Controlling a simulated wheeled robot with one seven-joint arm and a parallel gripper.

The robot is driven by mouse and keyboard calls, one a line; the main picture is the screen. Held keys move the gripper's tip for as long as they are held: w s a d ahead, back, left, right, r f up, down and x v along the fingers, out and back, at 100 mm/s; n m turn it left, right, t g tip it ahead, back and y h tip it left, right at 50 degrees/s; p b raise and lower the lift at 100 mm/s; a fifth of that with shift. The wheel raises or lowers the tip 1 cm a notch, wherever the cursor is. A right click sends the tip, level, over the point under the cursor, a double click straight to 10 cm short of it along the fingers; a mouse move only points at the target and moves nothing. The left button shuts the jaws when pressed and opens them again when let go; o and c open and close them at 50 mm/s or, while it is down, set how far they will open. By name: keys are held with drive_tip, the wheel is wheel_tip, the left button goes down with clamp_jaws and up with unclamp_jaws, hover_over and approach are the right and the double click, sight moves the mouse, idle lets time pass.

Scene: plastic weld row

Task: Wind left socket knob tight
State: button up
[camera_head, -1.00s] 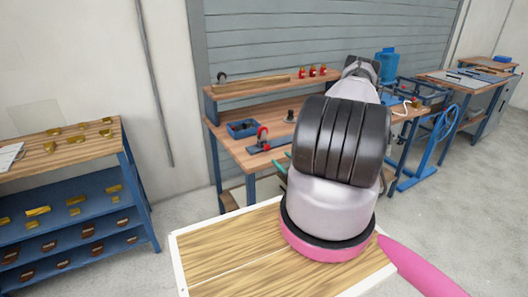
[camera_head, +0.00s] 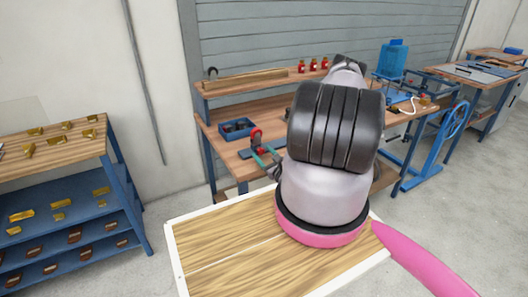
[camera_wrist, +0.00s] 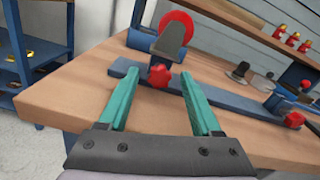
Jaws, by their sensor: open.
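In the wrist view, a red lobed knob (camera_wrist: 159,76) sits low on the left part of a blue fixture bar (camera_wrist: 232,98), under a grey bracket (camera_wrist: 174,40) with a red disc (camera_wrist: 177,24). A second red knob (camera_wrist: 293,120) is at the right end of the bar. My gripper (camera_wrist: 157,86) is open, its two teal fingers apart with the left knob showing between their tips; I cannot tell whether they touch it. In the head view, my gripper (camera_head: 265,155) is by the red disc (camera_head: 256,136) at the bench front; my arm hides the right of the fixture.
Red bottles (camera_head: 313,65) stand on the raised shelf. A blue rack (camera_head: 120,185) with brass parts is at left. Floor between rack and bench is clear.

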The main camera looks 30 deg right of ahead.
clamp_jaws()
drive_tip(key=shift+m, duration=0.4)
drive_tip(key=m, duration=0.4)
drive_tip(key=shift+m, duration=0.4)
drive_tip(key=m, duration=0.5)
drive_tip(key=shift+d+f, duration=0.1)
idle(0.4)
unclamp_jaws()
